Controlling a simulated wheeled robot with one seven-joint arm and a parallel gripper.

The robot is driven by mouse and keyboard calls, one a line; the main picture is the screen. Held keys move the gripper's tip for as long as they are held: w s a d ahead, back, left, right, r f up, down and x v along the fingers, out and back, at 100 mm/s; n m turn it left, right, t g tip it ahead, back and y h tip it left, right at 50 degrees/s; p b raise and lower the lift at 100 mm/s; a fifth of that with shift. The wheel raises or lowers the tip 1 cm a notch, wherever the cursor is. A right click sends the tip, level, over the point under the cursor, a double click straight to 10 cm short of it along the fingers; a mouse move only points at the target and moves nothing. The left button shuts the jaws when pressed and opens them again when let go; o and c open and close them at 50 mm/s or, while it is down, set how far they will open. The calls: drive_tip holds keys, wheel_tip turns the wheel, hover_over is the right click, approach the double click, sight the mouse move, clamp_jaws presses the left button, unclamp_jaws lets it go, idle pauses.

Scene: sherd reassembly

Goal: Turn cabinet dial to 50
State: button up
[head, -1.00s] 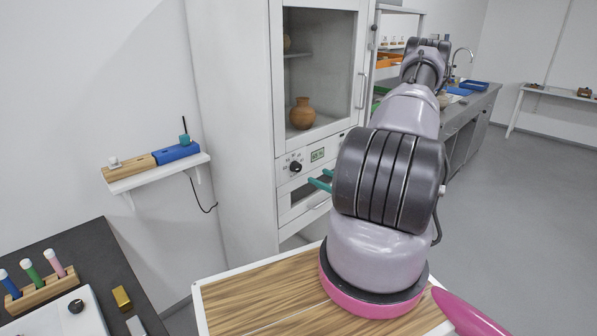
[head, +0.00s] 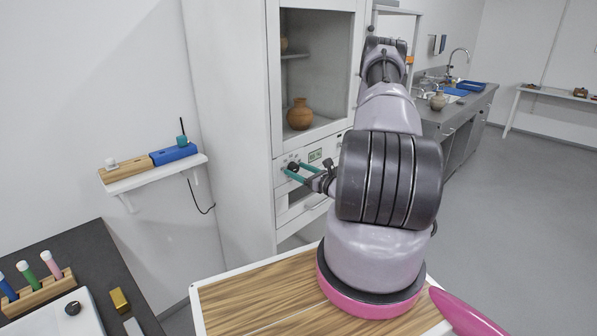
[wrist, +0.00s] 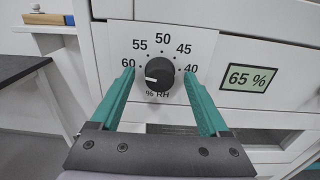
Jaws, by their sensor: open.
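The black cabinet dial (wrist: 159,73) sits on a white panel marked 60, 55, 50, 45 and 40 above "% RH". Its white pointer mark faces left and slightly down, past the 60. The display (wrist: 249,78) beside it reads 65 %. My gripper (wrist: 159,78) is open, with one teal finger on each side of the dial. I cannot tell whether either finger touches it. In the head view my gripper (head: 289,172) is at the cabinet's control panel, and the small display (head: 315,155) shows to its right.
The cabinet (head: 228,110) holds a clay jar (head: 299,114) behind its upper door. A wall shelf (head: 150,177) carries a wooden block and a blue block (head: 173,154). A dark table (head: 95,245) stands at lower left.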

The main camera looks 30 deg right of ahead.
clamp_jaws()
drive_tip(key=shift+m, duration=0.3)
drive_tip(key=m, duration=0.3)
drive_tip(key=shift+m, duration=0.3)
drive_tip(key=m, duration=0.3)
drive_tip(key=shift+m, duration=0.3)
drive_tip(key=m, duration=0.4)
drive_tip(key=shift+m, duration=1.9)
